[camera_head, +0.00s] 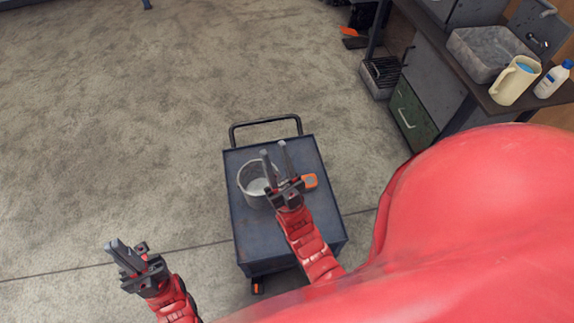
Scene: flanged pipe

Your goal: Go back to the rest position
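My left gripper (120,250) is at the lower left, over bare floor to the left of the cart. Its fingers look close together, but I cannot tell from this angle whether they are shut. My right gripper (275,151) is over the cart (262,237), its two fingers apart with nothing visible between them. A grey metal pot (249,174) stands on the cart, just left of the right gripper and partly hidden by it. I cannot tell whether they touch. A flanged pipe is not recognisable in this view.
An orange and grey tool (310,181) lies on the cart, right of the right gripper. The cart's black handle (265,122) faces away. At upper right a workbench carries a basin (488,50), a cream jug (514,82) and a white bottle (552,80). The floor at left is clear.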

